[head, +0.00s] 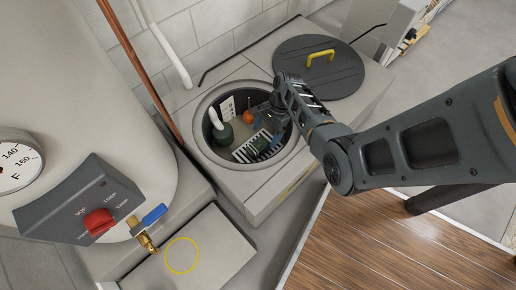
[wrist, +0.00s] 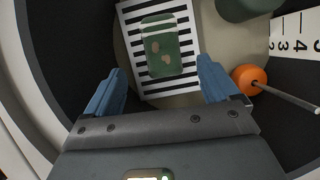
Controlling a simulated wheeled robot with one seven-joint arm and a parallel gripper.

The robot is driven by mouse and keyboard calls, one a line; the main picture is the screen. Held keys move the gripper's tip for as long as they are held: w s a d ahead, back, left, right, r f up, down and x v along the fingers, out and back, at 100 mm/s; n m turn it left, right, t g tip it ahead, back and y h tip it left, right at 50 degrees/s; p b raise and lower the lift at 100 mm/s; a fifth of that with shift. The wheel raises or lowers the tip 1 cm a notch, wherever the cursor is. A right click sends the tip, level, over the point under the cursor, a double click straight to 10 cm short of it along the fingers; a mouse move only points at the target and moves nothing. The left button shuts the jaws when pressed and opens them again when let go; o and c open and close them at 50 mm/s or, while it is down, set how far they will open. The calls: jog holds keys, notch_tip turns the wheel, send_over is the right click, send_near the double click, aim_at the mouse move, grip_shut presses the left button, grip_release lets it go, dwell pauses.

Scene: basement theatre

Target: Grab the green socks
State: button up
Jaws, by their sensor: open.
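The green socks (wrist: 158,60), a dark green bundle with brownish patches and a pale band, lie on a black-and-white striped card (wrist: 182,82). In the head view the green bundle (head: 258,145) lies on the card inside a round pit. My gripper (wrist: 160,88) is open, its two blue fingers apart and empty. The socks show beyond and between the fingertips, with no visible contact. In the head view my gripper (head: 270,121) reaches down into the pit, above and right of the socks. The exact height gap is hard to tell.
The pit's round rim (head: 196,128) surrounds my gripper closely. Inside are an orange ball on a rod (wrist: 248,80), a dark green rounded object (head: 222,135) with a white pipe, and a numbered scale (wrist: 295,35). A dark lid with yellow handle (head: 320,56) lies beside the opening.

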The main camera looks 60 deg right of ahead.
jog(key=b+x, duration=0.4)
jog(key=x, duration=0.2)
jog(key=shift+w+a+f, duration=0.1)
jog(key=shift+w+f, duration=0.1)
jog(key=shift+f, duration=0.2)
jog(key=shift+c, duration=0.3)
jog(key=c, duration=1)
jog(key=shift+r, duration=0.1)
notch_tip(320, 180, up, 10)
jog(key=p, duration=0.6)
jog(key=shift+r, duration=0.1)
notch_tip(320, 180, up, 8)
jog(key=p, duration=0.8)
send_over(260, 143)
jog(key=shift+a, duration=0.1)
